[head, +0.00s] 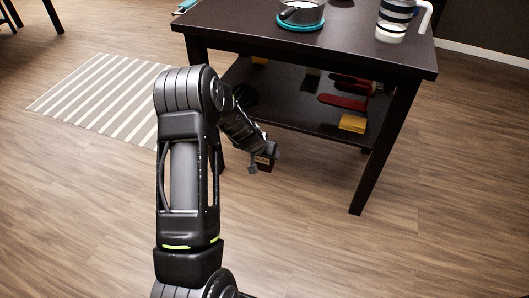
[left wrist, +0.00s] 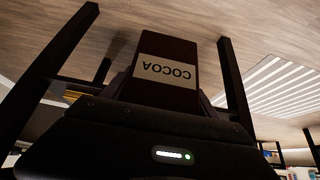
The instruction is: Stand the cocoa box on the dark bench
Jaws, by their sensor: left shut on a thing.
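The cocoa box (left wrist: 168,70) is dark brown with a pale label reading COCOA, upside down in the left wrist view. My left gripper (head: 264,163) is shut on it. In the head view only a small part of the box (head: 263,160) shows at the gripper, in front of the bench's left side, below the tabletop and clear of the floor. The dark bench (head: 340,45) has a top and a lower shelf (head: 290,112). My right gripper is in neither view.
A pot (head: 301,13) on a teal trivet (head: 300,26) and a striped pitcher (head: 393,20) stand on the bench top, with bare room in front. Red and yellow things (head: 352,123) lie on the shelf. A striped rug (head: 100,95) lies left.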

